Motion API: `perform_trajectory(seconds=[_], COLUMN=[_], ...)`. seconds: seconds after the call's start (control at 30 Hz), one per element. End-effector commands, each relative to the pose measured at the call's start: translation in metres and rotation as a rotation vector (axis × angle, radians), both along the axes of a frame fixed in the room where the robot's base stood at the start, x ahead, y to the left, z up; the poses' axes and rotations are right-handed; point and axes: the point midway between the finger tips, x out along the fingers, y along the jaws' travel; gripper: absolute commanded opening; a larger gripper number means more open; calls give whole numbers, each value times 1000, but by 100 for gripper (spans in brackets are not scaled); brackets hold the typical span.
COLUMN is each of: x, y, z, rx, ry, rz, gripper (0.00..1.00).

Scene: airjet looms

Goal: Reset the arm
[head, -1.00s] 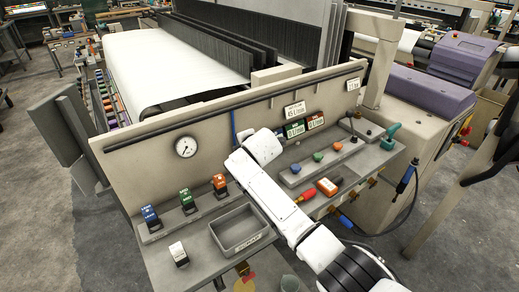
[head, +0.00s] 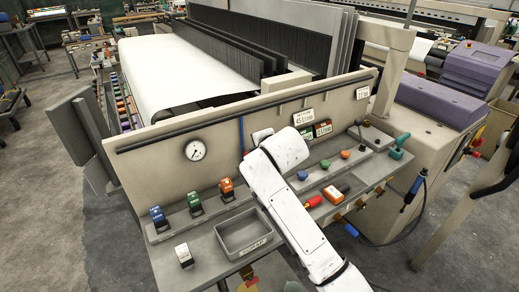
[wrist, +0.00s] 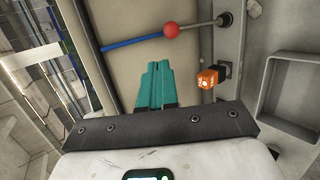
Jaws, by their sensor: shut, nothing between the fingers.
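My gripper (wrist: 157,84) shows in the wrist view with its teal fingers together and nothing between them. My white arm (head: 285,205) reaches across the console in the head view. My fingers are hidden there behind the arm.
The grey tray (head: 221,241) on the console is left of my arm; it also shows in the wrist view (wrist: 262,112). Blue (head: 160,224), green (head: 194,207) and orange (head: 227,193) switches stand left. A gauge (head: 195,150) is on the panel. Open floor lies left.

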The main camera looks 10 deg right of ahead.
Motion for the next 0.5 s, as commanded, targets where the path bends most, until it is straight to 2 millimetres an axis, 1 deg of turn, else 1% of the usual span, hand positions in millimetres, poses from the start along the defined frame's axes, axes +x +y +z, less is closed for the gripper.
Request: perform_trajectory(seconds=[0.23,0.43,0.5], x=[-4,-4,-7], y=[-1,-1,-1], z=[4,4,0], rx=[-1,-1,10], ry=[0,1,7], rz=[-1,-1,-7], gripper=[0,0,0])
